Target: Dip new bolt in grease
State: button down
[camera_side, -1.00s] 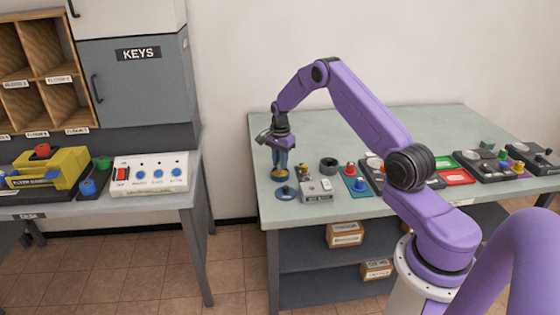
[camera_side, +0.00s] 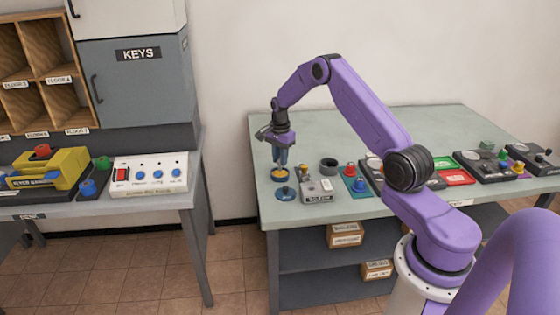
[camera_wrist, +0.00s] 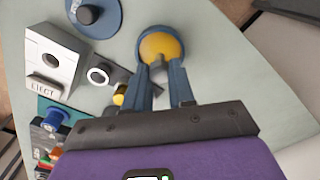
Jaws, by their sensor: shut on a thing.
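My gripper (camera_side: 281,162) is above the grease dish (camera_side: 280,179), a round dark-blue dish with a yellow fill, near the table's left end. In the wrist view, the dish (camera_wrist: 161,46) lies just beyond my fingertips (camera_wrist: 159,76). My blue fingers are shut on a small greyish thing (camera_wrist: 158,72), likely the bolt. The fingers hide most of it, and I cannot tell whether grease is on it. A small gap shows between the fingertips and the dish in the side view.
A blue disc with a black knob (camera_side: 285,193) lies in front of the dish. A grey box marked EJECT (camera_wrist: 52,62) and a dark round cup (camera_side: 328,165) stand to the right. Several coloured panels run along the table. Bare tabletop (camera_side: 270,152) lies behind the dish.

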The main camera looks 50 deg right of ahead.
jog(key=shift+r, duration=2.7)
